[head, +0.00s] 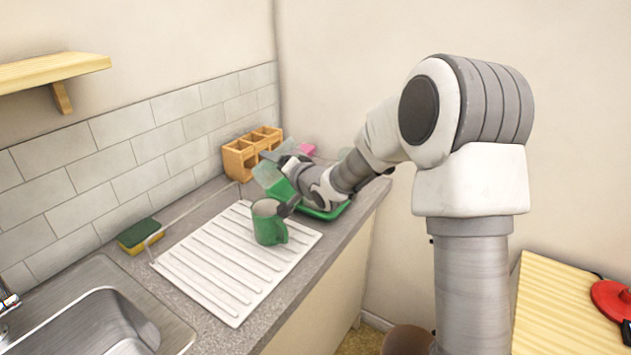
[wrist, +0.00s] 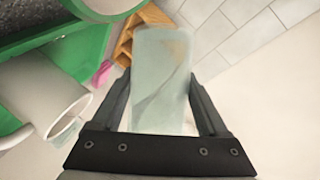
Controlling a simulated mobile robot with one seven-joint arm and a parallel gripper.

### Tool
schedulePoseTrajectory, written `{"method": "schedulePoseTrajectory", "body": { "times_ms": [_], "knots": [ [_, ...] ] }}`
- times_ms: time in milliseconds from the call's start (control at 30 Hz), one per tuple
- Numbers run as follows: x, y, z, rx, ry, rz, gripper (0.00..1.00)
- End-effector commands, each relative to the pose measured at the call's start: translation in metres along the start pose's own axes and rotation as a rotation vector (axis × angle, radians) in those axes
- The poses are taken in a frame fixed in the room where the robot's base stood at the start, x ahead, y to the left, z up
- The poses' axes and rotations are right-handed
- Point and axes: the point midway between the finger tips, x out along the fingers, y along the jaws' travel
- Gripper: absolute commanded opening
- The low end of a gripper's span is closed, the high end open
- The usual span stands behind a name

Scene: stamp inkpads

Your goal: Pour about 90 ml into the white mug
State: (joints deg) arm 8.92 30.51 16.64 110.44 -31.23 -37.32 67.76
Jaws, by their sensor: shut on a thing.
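My gripper (wrist: 159,84) is shut on a translucent pale-green vessel (wrist: 160,60), with one finger on each side of it. In the head view the vessel (head: 266,174) is tilted beside my gripper and partly covered by it. A white cylindrical thing, likely the white mug (wrist: 42,100), is to the left of my gripper in the wrist view, over a green tray (wrist: 93,48). I cannot make out the white mug in the head view, where my arm covers much of that area. No stream or liquid level can be made out.
A green mug (head: 267,224) stands on the white ribbed drainboard (head: 212,265), just in front of my gripper. A wooden organizer (head: 240,160) and a pink thing (head: 307,150) are behind. The sponge (head: 139,236) and sink (head: 100,320) are left. The drainboard's front is clear.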

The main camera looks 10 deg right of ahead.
Motion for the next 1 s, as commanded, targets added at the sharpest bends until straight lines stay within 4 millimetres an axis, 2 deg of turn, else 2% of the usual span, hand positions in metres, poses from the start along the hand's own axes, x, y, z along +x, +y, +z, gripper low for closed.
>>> {"method": "schedulePoseTrajectory", "body": {
  "times_ms": [67,100,167,433,533,1000],
  "knots": [
    [-0.0009,-0.0022,-0.0026,-0.121,0.002,0.044,0.00],
    [0.0004,0.0034,0.0007,-0.160,0.001,0.063,0.00],
    [0.0003,0.0041,0.0008,-0.191,0.000,0.076,0.00],
    [0.0011,0.0068,0.0030,-0.261,-0.001,0.106,0.00],
    [0.0005,0.0021,0.0008,-0.288,0.000,0.118,0.00],
    [0.0003,0.0013,0.0002,-0.294,-0.001,0.122,0.00]
  ]
}}
